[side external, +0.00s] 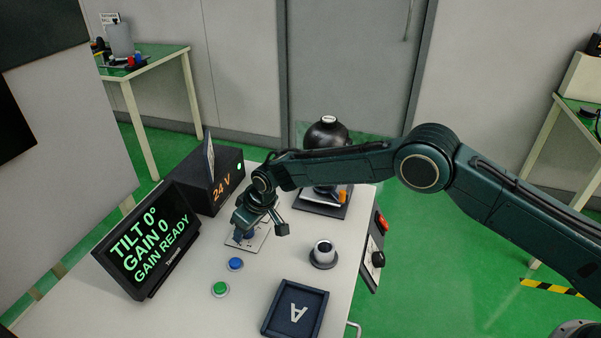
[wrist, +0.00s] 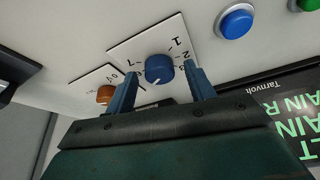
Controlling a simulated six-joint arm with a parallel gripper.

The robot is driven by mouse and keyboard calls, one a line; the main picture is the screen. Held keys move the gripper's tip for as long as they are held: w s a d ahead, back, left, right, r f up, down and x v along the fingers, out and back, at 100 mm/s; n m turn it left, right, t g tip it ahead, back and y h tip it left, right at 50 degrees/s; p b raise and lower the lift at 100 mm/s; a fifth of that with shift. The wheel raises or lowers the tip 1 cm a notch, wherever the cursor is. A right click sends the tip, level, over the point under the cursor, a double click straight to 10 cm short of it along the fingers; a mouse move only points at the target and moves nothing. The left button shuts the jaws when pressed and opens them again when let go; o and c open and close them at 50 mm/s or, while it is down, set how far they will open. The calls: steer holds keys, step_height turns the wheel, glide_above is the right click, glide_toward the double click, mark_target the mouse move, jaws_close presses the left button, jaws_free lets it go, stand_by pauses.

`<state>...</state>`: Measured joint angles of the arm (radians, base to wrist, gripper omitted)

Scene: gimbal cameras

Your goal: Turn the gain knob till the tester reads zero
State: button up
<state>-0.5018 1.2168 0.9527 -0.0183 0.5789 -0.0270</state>
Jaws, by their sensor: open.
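The tester screen (side external: 148,240) reads "TILT 0°", "GAIN 0" and "GAIN READY" in green; part of it also shows in the wrist view (wrist: 294,120). A blue knob (wrist: 159,69) with a pale pointer mark sits on a white numbered plate (wrist: 128,45). I take it for the gain knob. My gripper (wrist: 160,76) is open, with one finger on each side of the blue knob and visible gaps between. In the side view my gripper (side external: 261,231) is low over the white plate (side external: 262,240) and hides much of it.
An orange knob (wrist: 106,94) is beside the left finger. The 24 V box (side external: 215,187) stands behind the screen.

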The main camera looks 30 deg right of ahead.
steer(key=shift+r, duration=0.15)
steer(key=v, duration=1.3)
steer(key=shift+r, duration=0.3)
steer(key=shift+d, duration=0.1)
